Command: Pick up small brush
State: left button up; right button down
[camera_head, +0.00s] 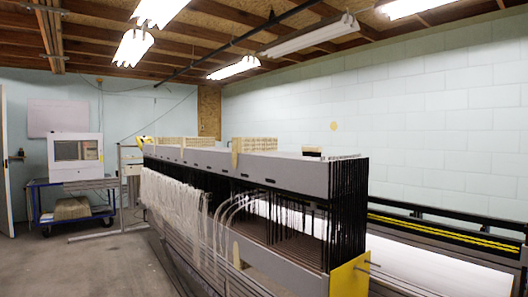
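A long grey loom frame (290,172) runs from the middle toward the front right. On its top near the right end lies a small item (312,151), dark with a pale tan part. It may be the small brush, but it is too small to be sure. Neither of my grippers is in view.
White threads (180,203) and dark heddles (347,205) hang below the frame. A yellow plate (349,277) closes the near end. A blue cart (72,205) carries a white machine (75,156) at the back left. Floor (85,262) at the left is clear.

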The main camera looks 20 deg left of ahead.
aim_at(308, 151)
jog(key=u, duration=1.4)
jog(key=i, duration=3.55)
jog(key=z, duration=2.3)
